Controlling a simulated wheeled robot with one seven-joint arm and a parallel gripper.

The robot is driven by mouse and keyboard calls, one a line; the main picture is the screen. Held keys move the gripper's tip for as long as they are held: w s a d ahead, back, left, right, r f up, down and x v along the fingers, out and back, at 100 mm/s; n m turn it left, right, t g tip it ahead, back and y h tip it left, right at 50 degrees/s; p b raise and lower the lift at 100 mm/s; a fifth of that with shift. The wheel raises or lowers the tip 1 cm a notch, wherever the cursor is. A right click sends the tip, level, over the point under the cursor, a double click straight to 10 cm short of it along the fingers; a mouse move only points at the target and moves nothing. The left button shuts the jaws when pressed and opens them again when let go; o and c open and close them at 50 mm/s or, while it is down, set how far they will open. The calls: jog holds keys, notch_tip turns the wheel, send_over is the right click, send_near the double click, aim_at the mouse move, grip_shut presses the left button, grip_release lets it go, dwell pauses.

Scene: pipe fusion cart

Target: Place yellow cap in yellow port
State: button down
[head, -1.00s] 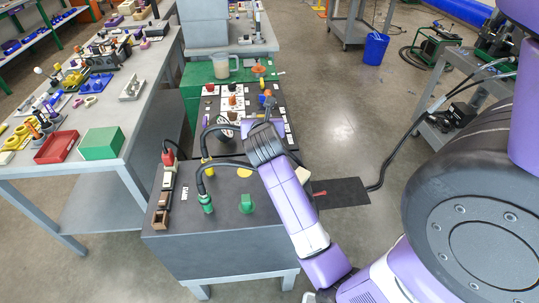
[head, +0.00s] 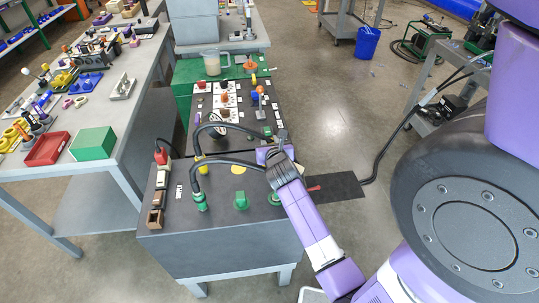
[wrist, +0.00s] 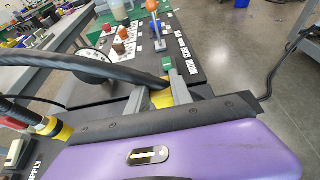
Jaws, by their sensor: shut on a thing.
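My gripper (wrist: 163,95) is shut on a yellow piece (wrist: 159,99), which I take to be the yellow cap. It is mostly hidden by the fingers and a black cable. In the head view my gripper (head: 276,146) is over the right side of the dark cart top, and the cap cannot be made out there. A flat yellow disc (head: 238,168) lies on the cart top, left of and nearer than my gripper. A yellow connector (head: 199,164) with a black cable stands further left; a yellow connector (wrist: 54,127) also shows in the wrist view. I cannot tell which is the yellow port.
Black cables (head: 232,127) arch across the cart top close to my gripper. A green connector (head: 201,201), a green knob (head: 241,201) and a red connector (head: 161,156) stand on the cart. A clear jug (head: 211,62) is behind.

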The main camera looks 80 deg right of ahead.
jog(key=shift+f+b, duration=0.4)
jog(key=shift+f, duration=2.55)
jog(key=shift+f, duration=0.15)
jog(key=c, duration=1.1)
grip_release()
jog(key=shift+c, duration=0.2)
